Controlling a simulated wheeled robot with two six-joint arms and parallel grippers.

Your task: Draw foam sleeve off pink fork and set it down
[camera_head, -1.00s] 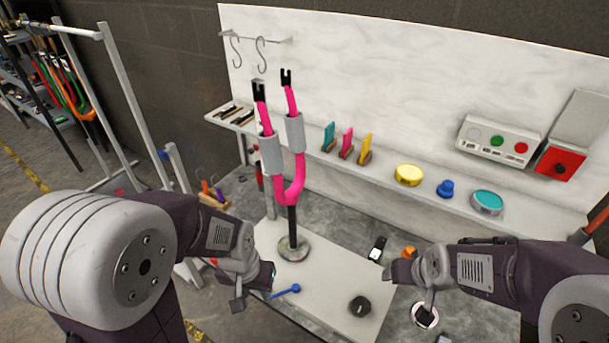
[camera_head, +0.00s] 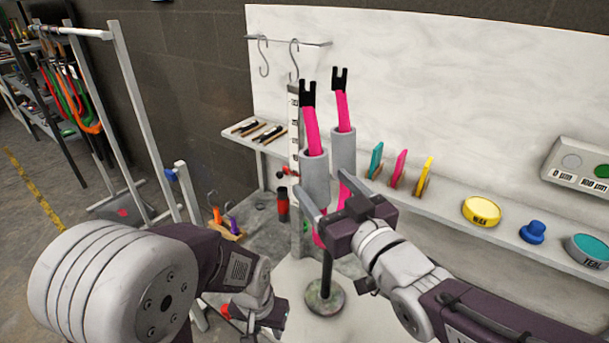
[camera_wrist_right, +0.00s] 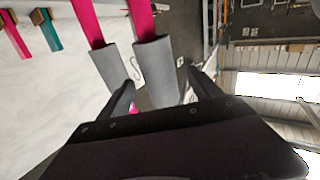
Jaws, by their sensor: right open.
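The pink fork (camera_head: 312,132) stands upright on a black post with a round base (camera_head: 325,297). Black tips top its two legs, and a grey foam sleeve sits around each: the left sleeve (camera_head: 316,172) and the right sleeve (camera_head: 343,150). My right gripper (camera_head: 321,183) is open, its fingers either side of the left sleeve's lower part. In the right wrist view that sleeve (camera_wrist_right: 158,70) lies between the spread fingers, and the other sleeve (camera_wrist_right: 112,68) is beside it. The lower fork is partly hidden behind my right gripper. My left gripper (camera_head: 258,315) is low at left, apart from the fork; its opening is unclear.
A white back panel with a shelf carries coloured cards (camera_head: 400,168), a yellow tin (camera_head: 481,211), a blue knob (camera_head: 533,232) and a teal tin (camera_head: 588,248). Hooks (camera_head: 294,60) hang above the fork. A red bottle (camera_head: 283,204) and small tool holder (camera_head: 227,230) stand left.

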